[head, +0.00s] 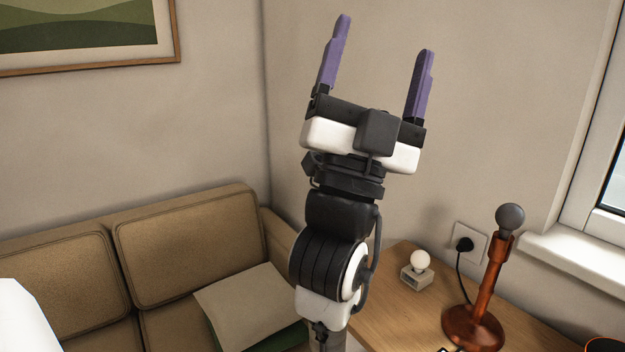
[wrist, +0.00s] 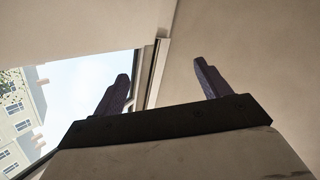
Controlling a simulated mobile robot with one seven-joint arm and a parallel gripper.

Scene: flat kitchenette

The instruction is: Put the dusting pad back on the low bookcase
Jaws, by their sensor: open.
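My gripper (head: 380,62) is raised upright in the head view, in front of the bare wall corner. Its two purple fingers are wide apart with nothing between them. In the wrist view my gripper (wrist: 160,80) also shows empty, against the wall and the window. I see no dusting pad and no low bookcase in either view.
A brown sofa (head: 185,235) with a cushion (head: 245,300) stands at the lower left. A wooden table (head: 405,265) at the lower right holds a red-brown lamp (head: 485,285) and a small white-bulbed object (head: 418,268). A window (head: 606,190) is at the right.

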